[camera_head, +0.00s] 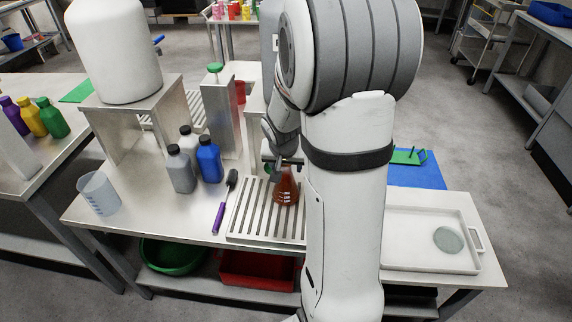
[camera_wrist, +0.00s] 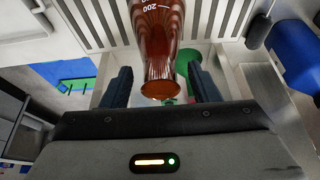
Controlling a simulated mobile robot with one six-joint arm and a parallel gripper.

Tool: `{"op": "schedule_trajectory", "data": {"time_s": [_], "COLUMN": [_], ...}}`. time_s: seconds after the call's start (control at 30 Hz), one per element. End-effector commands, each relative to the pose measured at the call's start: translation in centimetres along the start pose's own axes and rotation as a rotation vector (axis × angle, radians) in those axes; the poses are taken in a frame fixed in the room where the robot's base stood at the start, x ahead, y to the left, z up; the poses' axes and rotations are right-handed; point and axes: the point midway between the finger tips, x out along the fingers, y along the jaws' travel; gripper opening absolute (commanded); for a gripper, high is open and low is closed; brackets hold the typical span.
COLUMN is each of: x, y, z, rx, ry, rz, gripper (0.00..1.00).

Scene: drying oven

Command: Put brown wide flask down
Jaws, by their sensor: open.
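The brown wide flask (camera_head: 286,188) stands upright on the slatted metal rack (camera_head: 238,229) at the middle of the table. My gripper (camera_head: 283,162) is at the flask's neck, partly hidden by my arm. In the wrist view my gripper (camera_wrist: 162,88) is open, with one dark finger on each side of the flask's neck and a gap on both sides. The flask (camera_wrist: 160,45) shows there with white markings and its rim between the fingers. Slats of the rack (camera_wrist: 98,22) lie behind it.
A blue bottle (camera_head: 208,160), a grey bottle (camera_head: 181,170) and a purple-handled brush (camera_head: 220,215) are left of the rack. A clear beaker (camera_head: 98,192) stands at the far left. A white tray (camera_head: 410,258) and a blue mat (camera_head: 418,177) lie right of my arm.

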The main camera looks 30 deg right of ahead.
Motion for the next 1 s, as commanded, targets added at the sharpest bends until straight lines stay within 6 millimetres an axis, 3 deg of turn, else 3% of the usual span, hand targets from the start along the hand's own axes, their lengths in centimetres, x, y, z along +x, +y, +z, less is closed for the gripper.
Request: {"op": "schedule_trajectory", "data": {"time_s": [0.17, 0.33, 0.7, 1.0], "x": [-0.2, -1.6, -4.4, -5.8], "y": [0.0, 0.0, 0.0, 0.1], "z": [-0.1, 0.2, 7.6, 10.7], "rx": [0.001, 0.0, -0.002, 0.0], "ry": [0.0, 0.002, 0.002, 0.001], "rz": [0.0, -0.001, -0.001, 0.0], "gripper": [0.55, 0.55, 0.55, 0.55]}}
